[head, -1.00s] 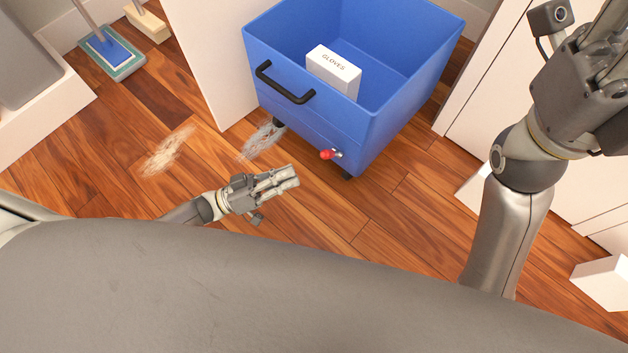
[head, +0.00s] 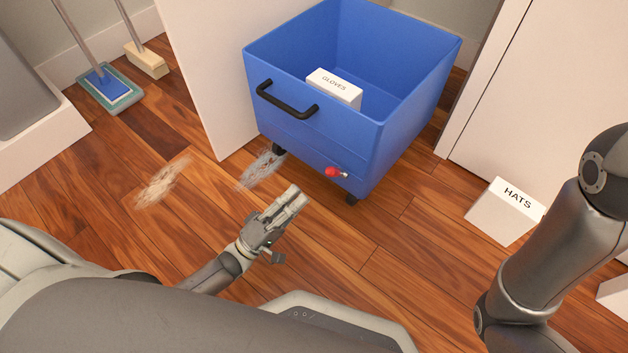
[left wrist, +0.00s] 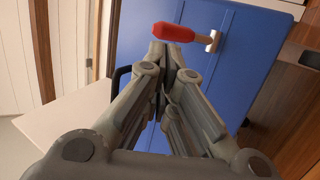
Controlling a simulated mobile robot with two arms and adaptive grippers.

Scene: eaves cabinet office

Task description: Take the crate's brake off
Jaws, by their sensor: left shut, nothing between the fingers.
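The blue crate (head: 310,150) stands on casters on the wood floor, with a black handle (head: 287,104) on its near side. The brake lever with a red knob (head: 332,172) sticks out low on that side, near the right corner. In the left wrist view the red knob (left wrist: 173,32) lies just beyond my fingertips, on a pale metal stem. My left gripper (head: 296,197) is shut and empty, short of the lever and below it in the head view, pointing toward the crate. The gripper of my right arm is outside the picture.
A white box marked GLOVES (head: 334,88) is in the crate. A white box marked HATS (head: 505,211) stands on the floor to the right. White panels flank the crate. Dusty smears (head: 163,183) mark the floor at left. A mop (head: 108,88) and a broom (head: 146,60) stand further back.

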